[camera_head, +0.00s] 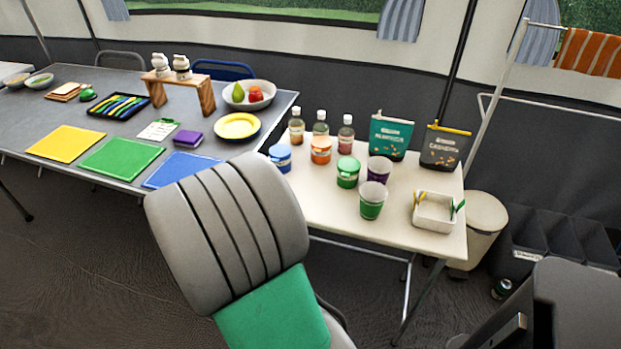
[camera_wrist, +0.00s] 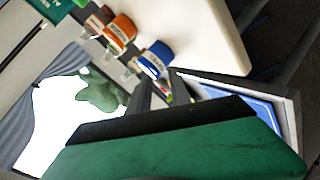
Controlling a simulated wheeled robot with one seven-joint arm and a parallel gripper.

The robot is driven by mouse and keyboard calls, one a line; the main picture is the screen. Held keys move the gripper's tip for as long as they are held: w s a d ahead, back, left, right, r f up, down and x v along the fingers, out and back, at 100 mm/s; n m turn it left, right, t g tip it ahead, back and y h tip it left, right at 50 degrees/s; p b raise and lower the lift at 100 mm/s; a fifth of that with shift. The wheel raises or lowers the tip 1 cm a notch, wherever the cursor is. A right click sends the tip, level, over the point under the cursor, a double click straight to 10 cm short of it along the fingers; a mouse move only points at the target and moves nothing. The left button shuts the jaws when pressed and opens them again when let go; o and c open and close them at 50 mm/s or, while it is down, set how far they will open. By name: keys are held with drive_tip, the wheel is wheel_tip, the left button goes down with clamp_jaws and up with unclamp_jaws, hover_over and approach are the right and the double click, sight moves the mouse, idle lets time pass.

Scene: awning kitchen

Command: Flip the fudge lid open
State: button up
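Three small lidded tubs stand on the cream side table (camera_head: 310,205) in the head view: a blue one (camera_head: 280,157), an orange one (camera_head: 320,150) and a green one (camera_head: 347,172). All three lids look shut. Their labels are too small to read, so I cannot tell which is fudge. The wrist view, strongly tilted, shows the orange tub (camera_wrist: 119,33) and the blue tub (camera_wrist: 154,60) beyond my gripper (camera_wrist: 162,88). Its dark fingers look apart and empty, short of the tubs. I cannot make out my gripper in the head view.
Several bottles (camera_head: 320,124), two pouches (camera_head: 390,138), purple and green cups (camera_head: 372,200) and a white basket (camera_head: 433,213) crowd the table. Its front-left is clear.

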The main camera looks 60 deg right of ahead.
sight(317, 152)
drive_tip(key=s+d+f+n+h+b, duration=0.1)
drive_tip(key=s+d, duration=0.1)
drive_tip(key=d, duration=0.1)
drive_tip(key=s+d+f+n+h+b, duration=0.1)
drive_tip(key=s+d+n+h, duration=0.1)
drive_tip(key=s+d, duration=0.1)
drive_tip(key=s+d+f+n+g+h+b, duration=0.1)
drive_tip(key=s+d+h, duration=0.1)
drive_tip(key=s, duration=0.1)
drive_tip(key=shift+s+d+f, duration=0.1)
drive_tip(key=shift+d, duration=0.3)
drive_tip(key=shift+d+r+n, duration=0.2)
drive_tip(key=shift+d+n, duration=0.1)
drive_tip(key=shift+n, duration=0.1)
drive_tip(key=d, duration=0.4)
drive_tip(key=w+d, duration=0.1)
drive_tip(key=d, duration=0.2)
drive_tip(key=shift+w+r+p, duration=0.1)
drive_tip(key=shift+p, duration=0.2)
drive_tip(key=shift+c, duration=0.5)
clamp_jaws()
